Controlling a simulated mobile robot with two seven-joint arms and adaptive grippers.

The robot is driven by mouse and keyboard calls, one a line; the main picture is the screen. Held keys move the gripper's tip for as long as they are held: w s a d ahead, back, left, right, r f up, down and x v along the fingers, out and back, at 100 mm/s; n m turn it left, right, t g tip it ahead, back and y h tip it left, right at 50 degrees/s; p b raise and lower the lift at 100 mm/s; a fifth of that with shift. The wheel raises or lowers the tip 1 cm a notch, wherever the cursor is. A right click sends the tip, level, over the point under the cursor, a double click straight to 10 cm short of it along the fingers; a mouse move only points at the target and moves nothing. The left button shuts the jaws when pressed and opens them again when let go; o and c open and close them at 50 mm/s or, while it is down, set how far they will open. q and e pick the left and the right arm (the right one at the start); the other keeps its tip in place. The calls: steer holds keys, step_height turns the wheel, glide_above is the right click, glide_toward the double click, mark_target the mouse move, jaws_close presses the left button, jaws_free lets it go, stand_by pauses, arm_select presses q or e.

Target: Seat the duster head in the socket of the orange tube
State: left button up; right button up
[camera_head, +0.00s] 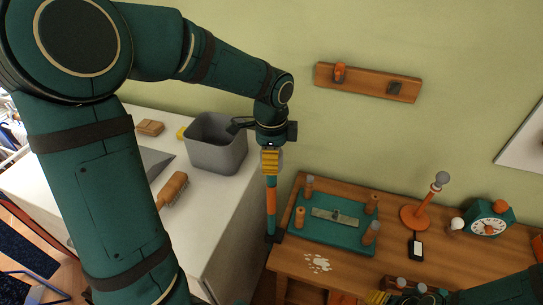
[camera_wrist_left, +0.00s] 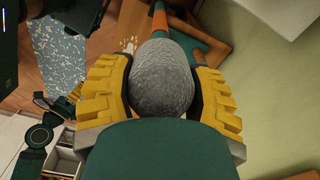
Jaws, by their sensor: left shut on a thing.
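My left gripper (camera_head: 270,162) is shut on the grey, rough, egg-shaped duster head (camera_wrist_left: 163,78), which sits between its yellow fingers in the left wrist view. In the head view only an edge of the head (camera_head: 281,158) shows beside the fingers. Straight below hangs or stands an upright teal-and-orange tube (camera_head: 271,203), with a dark block at its lower end by the table's left end. Its orange part (camera_wrist_left: 159,22) shows beyond the head in the wrist view. The joint between head and tube is hidden. My right gripper (camera_head: 378,297) shows partly at the bottom edge; its jaws are unclear.
The wooden table (camera_head: 345,268) holds a teal tray (camera_head: 322,236) with pegs, white specks, a phone (camera_head: 415,248), an orange stand (camera_head: 414,216) with a grey ball, and a clock (camera_head: 490,225). A grey bin (camera_head: 216,155) and brush (camera_head: 173,188) are on the white cabinet (camera_head: 217,205).

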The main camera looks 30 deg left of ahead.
arm_select(q)
steer(key=shift+f, duration=0.45)
steer(key=o, duration=1.2)
steer(key=shift+o, duration=0.2)
step_height(320, 180, up, 12)
steer(key=shift+r, duration=0.1)
steer(key=shift+s, duration=0.1)
